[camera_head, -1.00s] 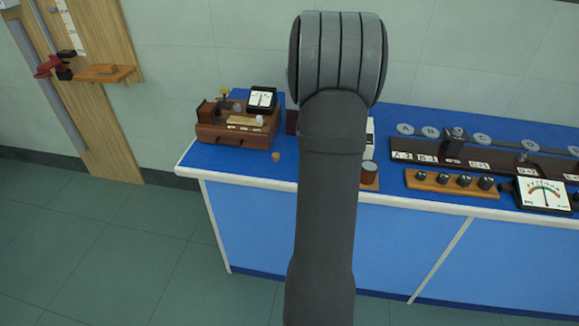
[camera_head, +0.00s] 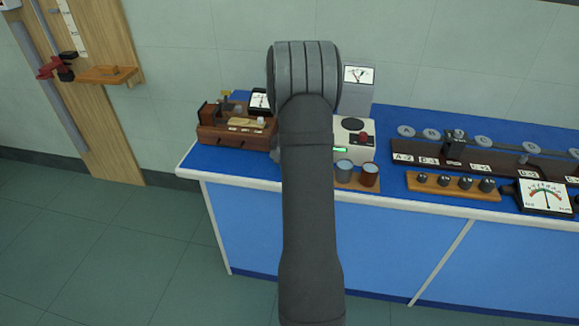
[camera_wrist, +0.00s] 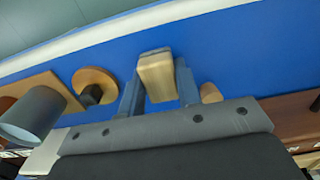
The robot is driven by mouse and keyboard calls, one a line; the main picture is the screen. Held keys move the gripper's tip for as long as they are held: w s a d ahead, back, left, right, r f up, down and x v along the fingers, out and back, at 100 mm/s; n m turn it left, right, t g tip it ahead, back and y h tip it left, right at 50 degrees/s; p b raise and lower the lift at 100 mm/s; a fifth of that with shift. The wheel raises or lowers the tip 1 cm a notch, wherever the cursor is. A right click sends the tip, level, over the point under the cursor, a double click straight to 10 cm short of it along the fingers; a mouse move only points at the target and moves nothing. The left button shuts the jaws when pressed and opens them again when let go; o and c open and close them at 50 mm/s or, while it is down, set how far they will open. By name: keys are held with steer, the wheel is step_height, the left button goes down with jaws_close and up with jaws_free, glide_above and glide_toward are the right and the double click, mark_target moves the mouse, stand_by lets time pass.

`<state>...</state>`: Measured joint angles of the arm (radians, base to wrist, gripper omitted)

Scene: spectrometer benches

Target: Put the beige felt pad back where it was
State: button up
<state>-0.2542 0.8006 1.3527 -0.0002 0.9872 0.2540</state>
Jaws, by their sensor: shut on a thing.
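The pad sits between the two grey fingers, over the blue bench top (camera_wrist: 235,50). I cannot tell whether it touches the bench. In the head view my arm hides the gripper and the pad.
A small tan cylinder (camera_wrist: 210,93) stands just right of the fingers. A round wooden base with a black part (camera_wrist: 93,86) and a grey cup (camera_wrist: 33,112) are to the left. A wooden instrument box (camera_head: 235,132) stands left of my arm in the head view.

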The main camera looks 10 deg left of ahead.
steer(key=o, duration=0.9)
steer(key=shift+f, duration=0.15)
steer(key=shift+o, duration=0.2)
step_height(320, 180, up, 12)
steer(key=shift+r, duration=0.2)
steer(key=shift+f, duration=0.1)
steer(key=shift+f, duration=4.1)
